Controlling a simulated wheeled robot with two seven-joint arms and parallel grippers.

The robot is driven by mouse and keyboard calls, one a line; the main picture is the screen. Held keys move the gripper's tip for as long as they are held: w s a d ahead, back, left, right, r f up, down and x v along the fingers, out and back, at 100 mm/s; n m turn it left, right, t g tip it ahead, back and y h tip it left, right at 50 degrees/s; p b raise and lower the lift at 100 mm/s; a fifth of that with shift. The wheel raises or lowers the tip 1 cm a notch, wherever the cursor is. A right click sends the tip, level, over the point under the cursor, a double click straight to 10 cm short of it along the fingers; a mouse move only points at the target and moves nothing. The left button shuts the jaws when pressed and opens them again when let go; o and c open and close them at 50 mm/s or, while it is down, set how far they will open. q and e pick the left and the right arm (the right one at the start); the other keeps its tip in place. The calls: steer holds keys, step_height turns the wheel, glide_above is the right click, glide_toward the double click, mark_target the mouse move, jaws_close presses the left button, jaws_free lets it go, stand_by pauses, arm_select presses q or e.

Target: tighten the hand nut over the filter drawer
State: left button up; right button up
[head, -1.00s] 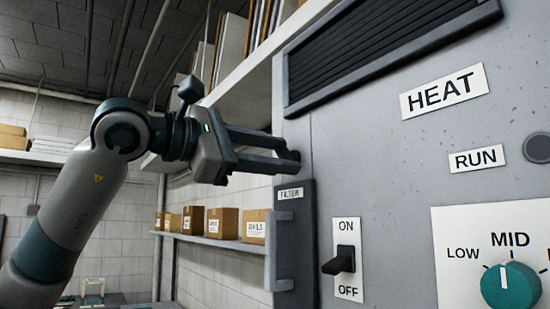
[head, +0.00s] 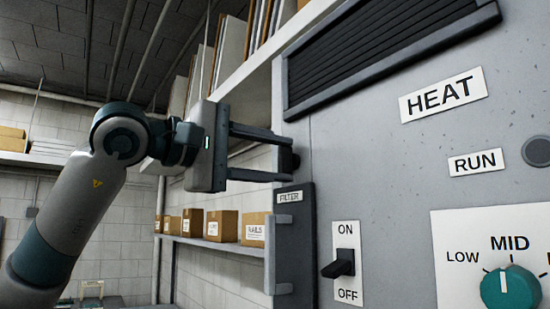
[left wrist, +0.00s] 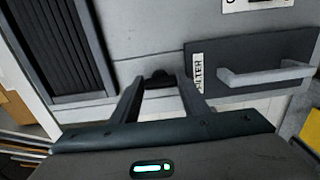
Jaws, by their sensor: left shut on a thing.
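The dark hand nut (head: 289,160) sits on the grey cabinet face, just above the filter drawer (head: 296,240) with its FILTER label and grey handle. My left gripper (head: 282,158) reaches it from the left, shut on the nut, its fingers one above the other in the head view. In the left wrist view the nut (left wrist: 160,76) shows dark between the fingertips of my left gripper (left wrist: 160,88), partly hidden by them. The filter drawer (left wrist: 262,62) lies to the right there and looks closed. My right gripper is in neither view.
An ON/OFF switch (head: 344,263) and a teal knob (head: 510,288) stick out of the cabinet to the right of the drawer. A dark louvred vent (head: 385,45) is above. A shelf with cardboard boxes (head: 221,225) stands behind, left of the cabinet.

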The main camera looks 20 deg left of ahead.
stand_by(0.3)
arm_select(q)
steer(key=o, duration=1.1)
steer(key=shift+d, duration=0.1)
steer(key=shift+c, duration=0.2)
steer(key=shift+f, duration=0.1)
steer(key=shift+f, duration=0.1)
steer(key=shift+w+n, duration=0.1)
steer(key=shift+n, duration=0.2)
